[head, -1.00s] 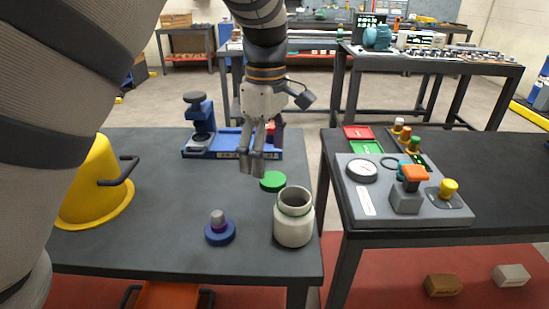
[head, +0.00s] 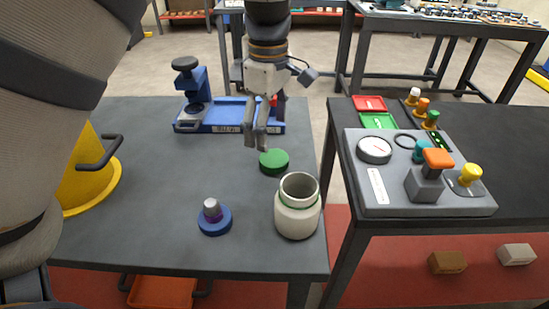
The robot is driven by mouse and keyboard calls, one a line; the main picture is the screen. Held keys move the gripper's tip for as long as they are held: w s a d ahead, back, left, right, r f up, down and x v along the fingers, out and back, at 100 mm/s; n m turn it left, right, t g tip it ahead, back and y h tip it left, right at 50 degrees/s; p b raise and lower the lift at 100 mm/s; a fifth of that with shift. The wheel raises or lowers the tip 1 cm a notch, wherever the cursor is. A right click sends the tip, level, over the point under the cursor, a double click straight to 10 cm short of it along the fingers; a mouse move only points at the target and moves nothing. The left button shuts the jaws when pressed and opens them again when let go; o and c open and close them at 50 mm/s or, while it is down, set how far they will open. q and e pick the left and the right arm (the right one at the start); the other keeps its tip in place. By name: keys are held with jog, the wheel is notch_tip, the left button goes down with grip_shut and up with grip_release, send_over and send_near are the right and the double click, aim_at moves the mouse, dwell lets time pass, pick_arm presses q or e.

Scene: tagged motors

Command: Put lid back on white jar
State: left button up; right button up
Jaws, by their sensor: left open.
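The white jar (head: 297,212) stands upright and open near the right front edge of the left table. The green lid (head: 274,162) lies flat on the same table, just behind the jar and apart from it. My left gripper (head: 256,143) points down, open and empty, above the table just behind and left of the lid. Its fingers look close to the lid but I see no contact. My right gripper is not in view.
A blue-based knob (head: 214,217) stands left of the jar. A blue press fixture (head: 215,115) is behind, and a yellow container (head: 90,175) is at left. A grey control panel (head: 425,196) and red and green trays are on the right table, across a gap.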

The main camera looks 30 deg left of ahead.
aim_at(273, 157)
pick_arm(q)
jog(key=shift+f, duration=1.05)
jog(key=f, duration=0.5)
jog(key=shift+w+d+f, duration=0.1)
jog(key=shift+w+d, duration=0.15)
jog(key=shift+d, duration=0.05)
jog(key=c, duration=0.8)
